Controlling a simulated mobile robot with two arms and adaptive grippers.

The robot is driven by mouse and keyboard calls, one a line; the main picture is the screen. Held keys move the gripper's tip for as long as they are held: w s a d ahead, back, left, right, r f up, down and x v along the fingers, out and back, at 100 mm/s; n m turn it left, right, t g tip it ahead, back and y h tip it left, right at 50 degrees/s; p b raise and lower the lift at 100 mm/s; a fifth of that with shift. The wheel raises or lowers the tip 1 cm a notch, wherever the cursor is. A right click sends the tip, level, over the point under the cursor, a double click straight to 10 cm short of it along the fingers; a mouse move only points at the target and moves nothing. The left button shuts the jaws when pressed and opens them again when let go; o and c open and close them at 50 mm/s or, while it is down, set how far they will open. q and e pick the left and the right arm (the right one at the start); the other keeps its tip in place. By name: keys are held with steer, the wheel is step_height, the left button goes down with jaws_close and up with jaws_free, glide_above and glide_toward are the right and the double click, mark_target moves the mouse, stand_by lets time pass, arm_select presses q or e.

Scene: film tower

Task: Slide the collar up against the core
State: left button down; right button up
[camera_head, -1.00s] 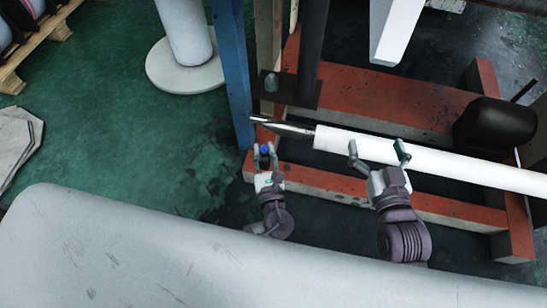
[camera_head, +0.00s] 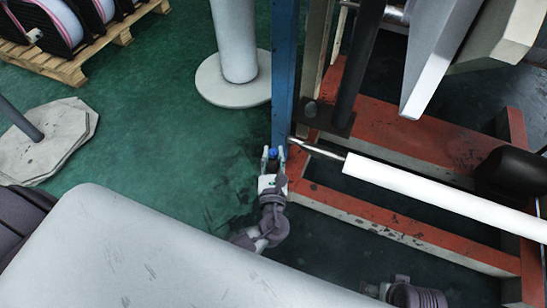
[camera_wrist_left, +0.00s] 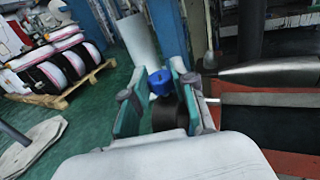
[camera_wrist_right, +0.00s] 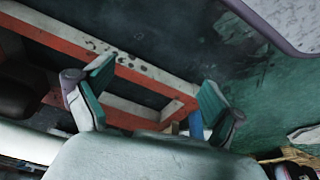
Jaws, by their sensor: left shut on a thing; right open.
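My left gripper (camera_head: 273,158) is shut on a dark collar with a blue knob (camera_head: 272,153). In the left wrist view the collar (camera_wrist_left: 168,115) sits between the left fingers (camera_wrist_left: 160,100), its blue knob upward. It is beside the left tip of the metal shaft (camera_head: 318,150), apart from it in the head view. The white core (camera_head: 440,196) is on the shaft, further right. My right gripper (camera_wrist_right: 150,98) is open and empty in the right wrist view. In the head view only part of the right arm shows at the bottom edge.
A blue post (camera_head: 284,70) stands right behind the left gripper. The red frame (camera_head: 390,225) lies below the shaft and core. A grey round-based post (camera_head: 235,85) and a pallet of rolls (camera_head: 80,65) stand at the left.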

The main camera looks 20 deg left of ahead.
arm_select(q)
steer(key=shift+w+d+b, duration=0.15)
steer(key=shift+w+b, duration=0.3)
steer(key=shift+w, duration=1.2)
steer(key=w+d+b, duration=0.1)
steer(key=w+b, duration=0.1)
steer(key=w, duration=0.4)
steer(key=shift+d, duration=0.15)
arm_select(e)
steer(key=v, duration=0.8)
steer(key=shift+w+t, duration=0.2)
steer(key=shift+t, duration=0.1)
arm_select(q)
steer(key=shift+d, duration=0.1)
arm_select(e)
steer(key=shift+d, duration=0.15)
